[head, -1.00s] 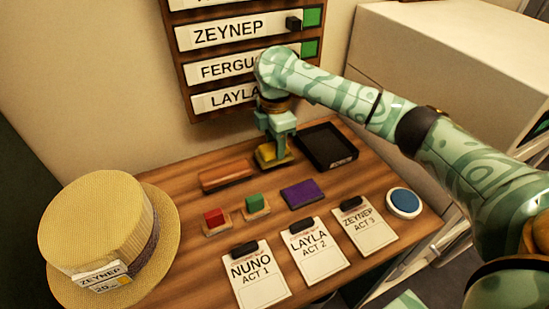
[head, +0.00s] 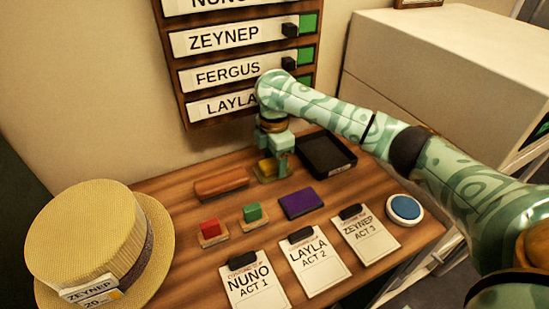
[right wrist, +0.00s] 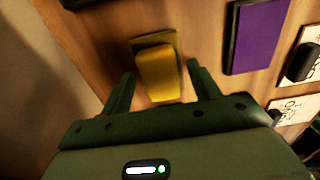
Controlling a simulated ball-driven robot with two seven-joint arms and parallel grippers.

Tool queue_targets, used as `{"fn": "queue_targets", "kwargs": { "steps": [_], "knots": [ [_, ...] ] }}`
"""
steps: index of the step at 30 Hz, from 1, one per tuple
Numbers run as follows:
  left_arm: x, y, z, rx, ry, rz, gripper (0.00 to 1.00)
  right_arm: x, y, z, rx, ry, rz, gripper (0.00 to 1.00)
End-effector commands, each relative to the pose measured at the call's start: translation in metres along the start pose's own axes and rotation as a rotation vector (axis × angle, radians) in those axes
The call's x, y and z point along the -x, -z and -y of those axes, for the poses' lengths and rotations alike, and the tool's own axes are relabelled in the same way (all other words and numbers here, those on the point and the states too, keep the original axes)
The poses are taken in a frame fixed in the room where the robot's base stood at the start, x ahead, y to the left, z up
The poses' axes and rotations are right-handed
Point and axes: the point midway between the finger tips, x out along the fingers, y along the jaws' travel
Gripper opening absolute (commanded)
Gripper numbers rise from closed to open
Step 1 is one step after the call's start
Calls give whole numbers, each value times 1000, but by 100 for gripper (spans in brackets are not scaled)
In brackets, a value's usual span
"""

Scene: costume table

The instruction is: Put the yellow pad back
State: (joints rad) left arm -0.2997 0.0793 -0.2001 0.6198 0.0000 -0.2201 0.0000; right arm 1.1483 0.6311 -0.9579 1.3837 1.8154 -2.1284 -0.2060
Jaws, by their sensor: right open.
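The yellow pad (head: 265,169) lies at the back of the wooden table, between the brown bar and the black tray. In the right wrist view the yellow pad (right wrist: 157,72) is a rounded yellow block over a flat olive-tan base. My right gripper (head: 275,168) is directly above it, pointing down, and partly hides it in the head view. In the right wrist view my right gripper (right wrist: 160,82) is open, with one finger on each side of the pad and gaps between. My left gripper is not in view.
A black tray (head: 340,166) is right of the pad, a brown bar (head: 221,182) left. A purple pad (head: 302,203), a red block (head: 210,226) and a green block (head: 252,212) lie in front. Cards, a blue disc (head: 404,208) and a straw hat (head: 85,235) are nearer.

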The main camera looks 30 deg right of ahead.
Motion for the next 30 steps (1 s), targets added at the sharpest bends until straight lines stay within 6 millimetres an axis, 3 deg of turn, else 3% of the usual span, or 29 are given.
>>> {"fn": "queue_targets", "kwargs": {
  "steps": [5,9,18,24,30],
  "knots": [
    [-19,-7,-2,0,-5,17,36,-11,0,-1,1,2,0,61],
    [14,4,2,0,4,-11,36,40,0,0,-2,-7,1,61],
    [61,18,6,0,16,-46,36,118,2,0,-3,-6,0,61],
    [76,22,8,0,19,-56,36,151,2,0,-3,-2,1,61],
    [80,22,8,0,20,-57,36,160,3,0,-2,2,0,61]
  ]
}}
